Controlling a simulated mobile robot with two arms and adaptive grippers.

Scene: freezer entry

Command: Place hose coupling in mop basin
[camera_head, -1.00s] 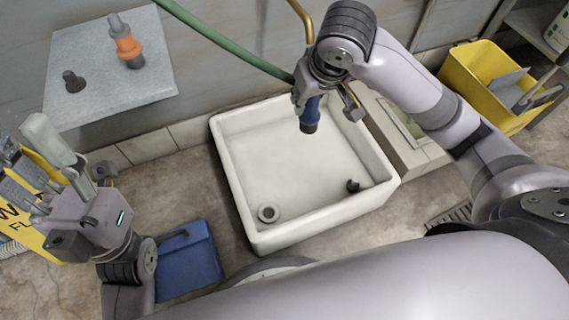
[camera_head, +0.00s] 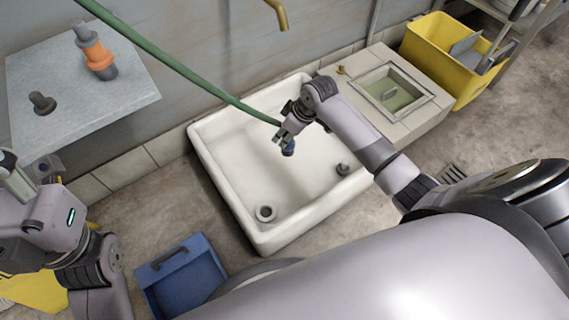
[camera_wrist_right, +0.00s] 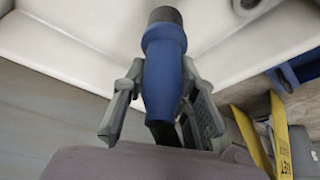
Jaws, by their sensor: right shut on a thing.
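A blue hose coupling (camera_head: 289,149) with a dark end is held in my right gripper (camera_head: 283,138). The right wrist view shows the blue coupling (camera_wrist_right: 164,65) between the two fingers of the gripper (camera_wrist_right: 165,95), its dark end pointing away from the palm. The white mop basin (camera_head: 213,172) stands on the floor against the wall. In the head view the coupling is over the inside of the basin, apparently above its floor. My left gripper (camera_head: 22,190) is at the left edge, partly cut off; its fingertips do not show clearly.
A drain ring (camera_head: 265,213) and a small dark piece (camera_head: 342,169) are in the basin. A green hose (camera_head: 180,64) hangs across the back. An orange and grey fitting (camera_head: 97,58) and a dark fitting (camera_head: 42,103) stand on a grey shelf. A blue box (camera_head: 185,280) is in front.

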